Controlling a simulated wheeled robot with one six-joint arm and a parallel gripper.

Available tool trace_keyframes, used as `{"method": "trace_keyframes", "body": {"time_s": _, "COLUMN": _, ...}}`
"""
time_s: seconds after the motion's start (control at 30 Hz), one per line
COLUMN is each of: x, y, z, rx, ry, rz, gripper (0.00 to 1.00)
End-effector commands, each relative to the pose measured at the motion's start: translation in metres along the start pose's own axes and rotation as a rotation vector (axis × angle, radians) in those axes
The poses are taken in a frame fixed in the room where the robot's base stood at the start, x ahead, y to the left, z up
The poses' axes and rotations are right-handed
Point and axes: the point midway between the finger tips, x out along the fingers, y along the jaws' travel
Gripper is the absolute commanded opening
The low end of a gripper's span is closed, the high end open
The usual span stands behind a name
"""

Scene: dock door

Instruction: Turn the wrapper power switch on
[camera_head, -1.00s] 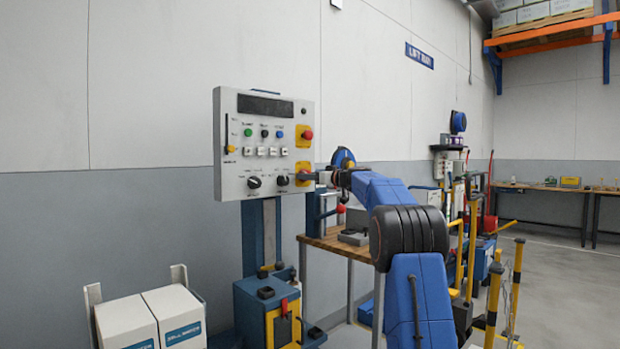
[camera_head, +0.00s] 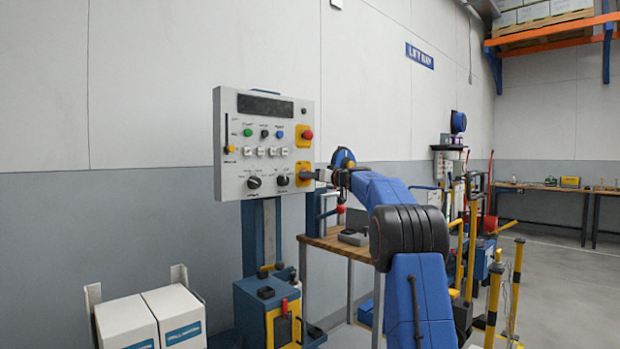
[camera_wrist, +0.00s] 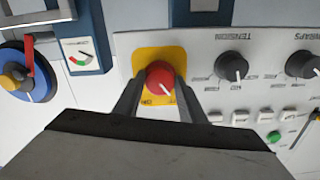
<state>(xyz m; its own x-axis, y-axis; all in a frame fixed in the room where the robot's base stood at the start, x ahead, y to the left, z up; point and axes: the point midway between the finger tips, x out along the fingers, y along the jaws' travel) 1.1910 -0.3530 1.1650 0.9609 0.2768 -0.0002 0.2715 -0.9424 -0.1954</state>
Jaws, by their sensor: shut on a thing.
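The wrapper control panel (camera_head: 235,180) is a light grey box on a blue post. Its power switch is a red knob (camera_wrist: 160,77) on a yellow plate (camera_wrist: 146,58) at the panel's lower right corner in the head view. In the wrist view the panel appears upside down. My gripper (camera_wrist: 160,85) has a finger on each side of the red knob and is shut on it. The knob's white mark points to the lower right in the wrist view, beside small labels that are hard to read. In the head view my gripper (camera_head: 313,175) hides most of the knob.
A red button (camera_head: 307,134) on another yellow plate sits just above. Two black knobs, TENSION (camera_wrist: 232,66) and WRAPS (camera_wrist: 303,64), are beside the switch. A wooden bench (camera_head: 335,243) stands behind my arm. White boxes (camera_head: 172,312) are at lower left.

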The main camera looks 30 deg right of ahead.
Motion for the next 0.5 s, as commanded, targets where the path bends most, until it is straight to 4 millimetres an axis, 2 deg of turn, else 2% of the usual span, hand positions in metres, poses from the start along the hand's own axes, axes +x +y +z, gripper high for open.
{"method": "trace_keyframes", "body": {"time_s": 0.5, "x": 0.0000, "y": 0.0002, "z": -0.0004, "rx": 0.482, "ry": 0.001, "rz": 0.001, "gripper": 0.15}}
